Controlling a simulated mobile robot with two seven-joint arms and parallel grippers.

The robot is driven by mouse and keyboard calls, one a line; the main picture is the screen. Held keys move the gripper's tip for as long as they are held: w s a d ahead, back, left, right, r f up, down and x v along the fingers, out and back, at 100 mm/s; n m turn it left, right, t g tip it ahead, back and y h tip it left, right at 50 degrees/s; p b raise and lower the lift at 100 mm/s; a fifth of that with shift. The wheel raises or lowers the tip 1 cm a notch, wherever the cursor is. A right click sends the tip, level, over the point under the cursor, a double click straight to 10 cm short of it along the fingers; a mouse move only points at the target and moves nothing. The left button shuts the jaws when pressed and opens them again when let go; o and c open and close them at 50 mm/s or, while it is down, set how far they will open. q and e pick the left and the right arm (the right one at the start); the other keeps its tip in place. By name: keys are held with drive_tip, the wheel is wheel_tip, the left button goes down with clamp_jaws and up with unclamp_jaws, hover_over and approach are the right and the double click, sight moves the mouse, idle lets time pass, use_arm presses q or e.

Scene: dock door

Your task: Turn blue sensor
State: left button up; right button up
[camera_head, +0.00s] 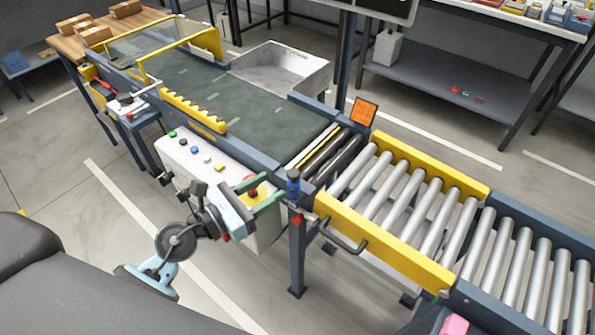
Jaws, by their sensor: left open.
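The blue sensor (292,183) is a small blue cylinder with a dark top. It stands upright on the conveyor's near frame, at the joint between the belt and the rollers. My left gripper (279,184) is open, and its two green fingers reach right toward the sensor. The fingertips are close to its left side; I cannot tell whether they touch it or stand around it. A pink and grey part at the bottom edge may be mine; no fingers of my right gripper show.
A control box (215,172) with buttons and a red emergency stop hangs left of the sensor. A yellow-sided roller section (385,245) with a black handle runs right. An orange panel (364,112) stands behind. A post (298,255) stands below the sensor.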

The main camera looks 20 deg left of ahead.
sight(288, 175)
use_arm(q)
drive_tip(key=p+x, duration=0.1)
drive_tip(key=x, duration=0.5)
drive_tip(key=shift+w+d, duration=0.1)
drive_tip(key=shift+w, duration=0.15)
drive_tip(key=shift+w+d, duration=0.35)
drive_tip(key=shift+w, duration=0.15)
use_arm(e)
drive_tip(key=shift+w+d+r, duration=0.1)
drive_tip(key=shift+r, duration=0.4)
